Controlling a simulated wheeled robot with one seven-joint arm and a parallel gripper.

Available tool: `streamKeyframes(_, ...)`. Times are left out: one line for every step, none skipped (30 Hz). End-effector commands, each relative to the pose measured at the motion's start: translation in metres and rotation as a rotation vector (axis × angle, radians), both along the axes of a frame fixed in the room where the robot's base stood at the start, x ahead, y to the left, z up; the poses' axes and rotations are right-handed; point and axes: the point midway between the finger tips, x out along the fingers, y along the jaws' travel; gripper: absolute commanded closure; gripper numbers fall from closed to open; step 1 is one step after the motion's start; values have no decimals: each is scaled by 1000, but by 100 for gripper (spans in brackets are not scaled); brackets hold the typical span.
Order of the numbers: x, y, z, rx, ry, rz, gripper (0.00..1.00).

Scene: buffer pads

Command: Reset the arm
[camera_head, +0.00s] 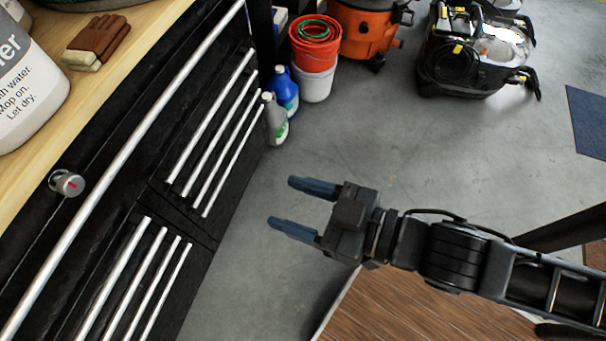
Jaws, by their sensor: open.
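My gripper (291,207) is at the middle of the view, held out over the grey floor and pointing left. Its two blue fingers are apart, with nothing between them. My arm (455,255) reaches in from the right edge. The fingertips are apart from the black tool cabinet (215,150) on the left, with a gap of floor showing between them in the picture.
The cabinet has silver handles and a wooden top (125,50) bearing brown gloves (97,40) and a white jug (25,85). Bottles (284,92), buckets (314,58), an orange vacuum (365,30) and a black machine (470,55) stand behind. Floor (440,140) between is clear.

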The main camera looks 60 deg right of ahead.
Motion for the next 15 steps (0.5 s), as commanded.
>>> streamKeyframes(-3,-2,1,0,3,-4,40)
streamKeyframes(-4,-3,1,0,3,-5,40)
streamKeyframes(-5,-3,2,1,4,-8,40)
streamKeyframes(-6,-4,2,1,4,-8,40)
streamKeyframes(-6,-4,2,0,4,-8,40)
streamKeyframes(-7,-4,2,0,4,-8,40)
streamKeyframes(-7,-4,2,0,4,-8,40)
streamKeyframes(-7,-4,2,0,4,-8,40)
streamKeyframes(-7,-4,2,0,4,-8,40)
streamKeyframes(-7,-4,2,0,4,-8,40)
streamKeyframes(-7,-4,2,0,4,-8,40)
streamKeyframes(-7,-4,2,0,4,-8,40)
streamKeyframes(-7,-4,2,0,4,-8,40)
streamKeyframes(-7,-4,2,0,4,-8,40)
streamKeyframes(-7,-4,2,1,4,-8,40)
